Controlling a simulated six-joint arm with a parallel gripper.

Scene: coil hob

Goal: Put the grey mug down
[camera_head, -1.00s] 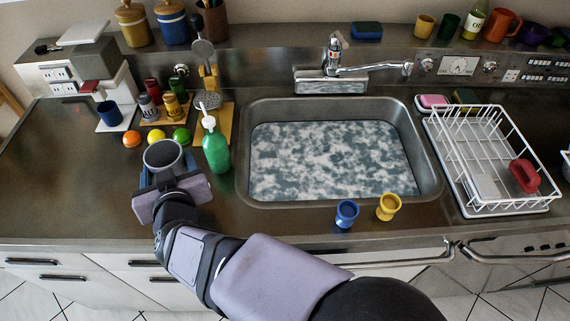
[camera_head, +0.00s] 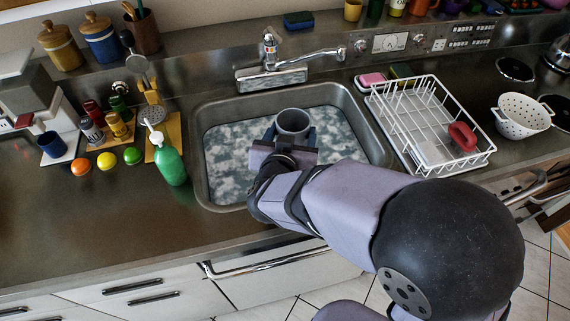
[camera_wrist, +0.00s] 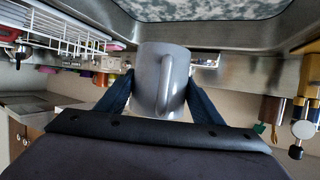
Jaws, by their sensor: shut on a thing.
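The grey mug (camera_head: 293,121) is held in my gripper (camera_head: 290,136), over the sink (camera_head: 199,150) in the head view. Its open rim faces up. In the wrist view the mug (camera_wrist: 163,72) sits between the two dark blue fingers of my gripper (camera_wrist: 160,98), with its handle towards the camera. The fingers are shut on its sides. The sink holds foamy-looking water (camera_head: 229,151); the mug appears above it, but the gap is hard to judge. The mug's base is hidden in the head view.
A white dish rack (camera_head: 425,120) with a red mug (camera_head: 462,136) stands right of the sink. A green bottle (camera_head: 170,163) stands at its left edge, the tap (camera_head: 270,62) behind it. The counter (camera_head: 90,220) at front left is bare. My arm covers the sink's front right.

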